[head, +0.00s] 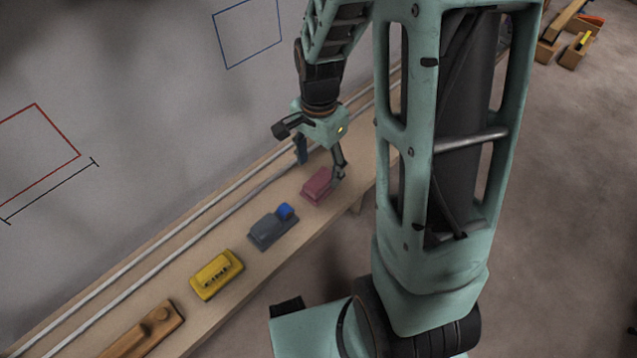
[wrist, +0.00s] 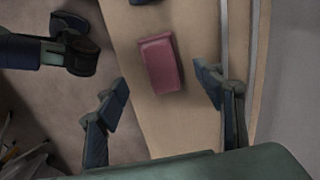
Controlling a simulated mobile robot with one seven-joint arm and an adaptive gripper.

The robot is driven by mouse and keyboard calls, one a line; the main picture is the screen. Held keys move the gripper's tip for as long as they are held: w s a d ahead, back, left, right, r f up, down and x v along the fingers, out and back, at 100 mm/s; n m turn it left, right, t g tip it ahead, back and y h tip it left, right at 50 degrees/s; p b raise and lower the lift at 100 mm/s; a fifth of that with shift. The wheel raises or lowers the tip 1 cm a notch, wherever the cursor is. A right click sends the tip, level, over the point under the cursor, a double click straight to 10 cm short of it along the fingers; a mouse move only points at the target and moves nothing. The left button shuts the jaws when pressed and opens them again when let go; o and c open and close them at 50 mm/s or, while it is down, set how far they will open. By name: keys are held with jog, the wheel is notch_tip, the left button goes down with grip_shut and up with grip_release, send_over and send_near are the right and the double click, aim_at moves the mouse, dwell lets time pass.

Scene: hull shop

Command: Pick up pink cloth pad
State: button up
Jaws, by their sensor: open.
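The pink cloth pad (head: 318,186) lies on a long wooden bench, at the far end of a row of objects. In the wrist view the pad (wrist: 161,64) is a dull pink block, slightly tilted, lying ahead of the fingers and between their lines. My gripper (head: 321,166) is open and empty, above and just beyond the pad in the head view. Its two dark blue fingertips (wrist: 163,92) stand well apart in the wrist view, wider than the pad. I cannot tell the exact height of the fingers above the bench.
On the bench (head: 245,296) stand a grey block with a blue part (head: 270,230), a yellow block (head: 216,274) and a brown wooden tool (head: 146,331). Two pale rails (head: 190,217) run along the wall side. Wooden boxes (head: 573,50) sit on the floor at upper right.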

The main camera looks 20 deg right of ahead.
aim_at(320, 179)
jog(key=f+b, duration=0.1)
jog(key=f, duration=0.2)
jog(key=f+b, duration=0.1)
jog(key=f, duration=0.2)
jog(key=shift+w+d+f, duration=0.15)
jog(key=shift+w+f, duration=0.05)
jog(key=shift+f, duration=0.2)
jog(key=shift+r, duration=0.1)
jog(key=c, duration=1.3)
jog(key=shift+o, duration=0.2)
jog(key=shift+r, duration=0.15)
